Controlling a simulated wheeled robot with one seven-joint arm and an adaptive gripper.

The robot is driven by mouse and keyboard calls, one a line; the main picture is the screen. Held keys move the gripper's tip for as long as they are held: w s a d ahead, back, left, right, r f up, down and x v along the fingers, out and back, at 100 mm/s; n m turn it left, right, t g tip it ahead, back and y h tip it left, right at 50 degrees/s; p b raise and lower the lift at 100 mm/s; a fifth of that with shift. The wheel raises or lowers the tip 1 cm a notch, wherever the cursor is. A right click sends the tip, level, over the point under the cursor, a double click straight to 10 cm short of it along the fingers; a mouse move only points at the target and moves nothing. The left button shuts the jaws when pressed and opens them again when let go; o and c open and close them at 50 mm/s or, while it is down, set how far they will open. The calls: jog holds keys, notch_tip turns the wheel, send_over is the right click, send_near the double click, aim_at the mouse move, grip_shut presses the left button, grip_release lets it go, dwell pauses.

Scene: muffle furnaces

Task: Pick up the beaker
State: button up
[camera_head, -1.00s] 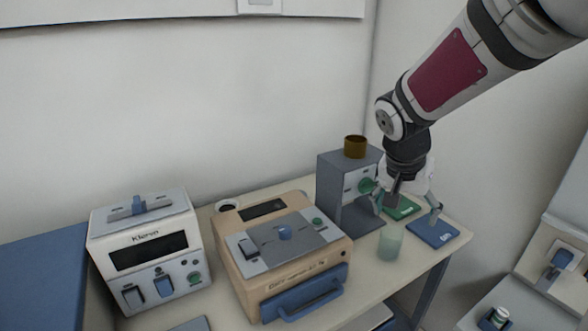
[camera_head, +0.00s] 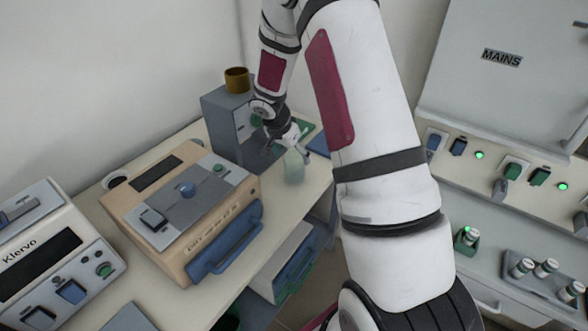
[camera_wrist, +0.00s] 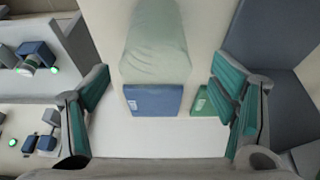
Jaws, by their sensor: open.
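The beaker (camera_head: 294,165) is a pale green, translucent cup. It stands on the beige table near its right end in the head view. In the wrist view the beaker (camera_wrist: 155,42) fills the top middle, ahead of the gap between the fingers. My gripper (camera_head: 290,150) is open at the beaker, and its fingers partly overlap it in the head view. I cannot tell whether a finger touches the beaker.
A blue pad (camera_head: 318,145) and a green pad (camera_head: 303,125) lie just behind the beaker. A grey device (camera_head: 222,122) with a brown cup (camera_head: 237,80) on top stands to the left. A tan furnace (camera_head: 165,205) is nearer. The table's front edge is close to the beaker.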

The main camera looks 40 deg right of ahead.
jog(key=x, duration=0.2)
jog(key=shift+d+f, duration=0.1)
jog(key=shift+f, duration=0.25)
jog(key=shift+s+a+p+x, duration=0.15)
jog(key=shift+p+x, duration=0.05)
jog(key=shift+x, duration=1.1)
jog(key=shift+s+a+p+x, duration=0.1)
jog(key=shift+s+p+x, duration=0.1)
jog(key=shift+x, duration=1.05)
jog(key=shift+f, duration=0.15)
jog(key=c, duration=1.2)
